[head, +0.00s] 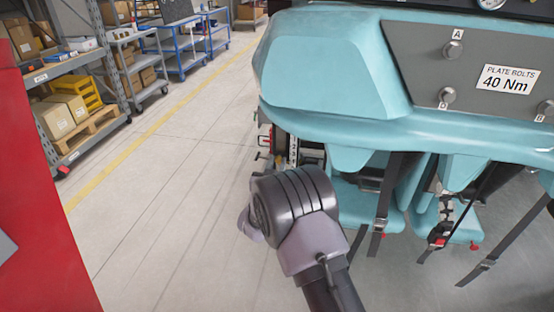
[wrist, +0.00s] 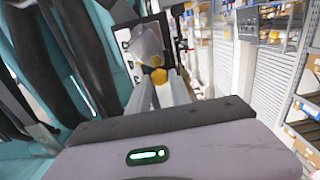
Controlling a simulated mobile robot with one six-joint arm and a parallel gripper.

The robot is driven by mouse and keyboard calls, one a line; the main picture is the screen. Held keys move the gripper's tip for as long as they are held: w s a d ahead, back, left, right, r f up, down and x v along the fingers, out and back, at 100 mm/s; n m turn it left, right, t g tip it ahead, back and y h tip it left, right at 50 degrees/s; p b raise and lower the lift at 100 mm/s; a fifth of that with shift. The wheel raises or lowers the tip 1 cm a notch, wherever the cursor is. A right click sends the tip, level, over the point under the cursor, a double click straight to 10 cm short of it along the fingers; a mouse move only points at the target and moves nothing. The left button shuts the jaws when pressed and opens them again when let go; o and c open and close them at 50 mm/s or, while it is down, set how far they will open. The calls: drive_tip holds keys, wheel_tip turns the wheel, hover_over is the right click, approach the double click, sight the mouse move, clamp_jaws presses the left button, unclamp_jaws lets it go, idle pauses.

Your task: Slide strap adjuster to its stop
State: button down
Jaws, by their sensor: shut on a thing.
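My gripper (wrist: 158,84) shows in the wrist view with its two pale fingers pointing away from the camera. They are closed on a small grey piece with yellow parts, which looks like the strap adjuster (wrist: 147,44). In the head view my arm hides the fingers and the adjuster. A dark strip with light marks (head: 293,150) shows just above my wrist, below the teal train body (head: 330,65). How far the adjuster is from a stop cannot be seen.
Teal seats with hanging black straps (head: 386,190) are right of my arm, close by. A grey plate (head: 470,65) with bolts is above. A red panel (head: 35,210) stands at left. Shelves (head: 75,85) and carts are farther back. The floor at left is clear.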

drive_tip(key=c, duration=1.2)
unclamp_jaws()
drive_tip(key=shift+r, duration=0.15)
drive_tip(key=s+a+p, duration=0.1)
drive_tip(key=s, duration=0.4)
drive_tip(key=s+a+p, duration=0.1)
drive_tip(key=s, duration=0.5)
drive_tip(key=s+a+p, duration=0.1)
drive_tip(key=s, duration=0.5)
drive_tip(key=shift+a+p, duration=0.15)
drive_tip(key=shift+p, duration=0.15)
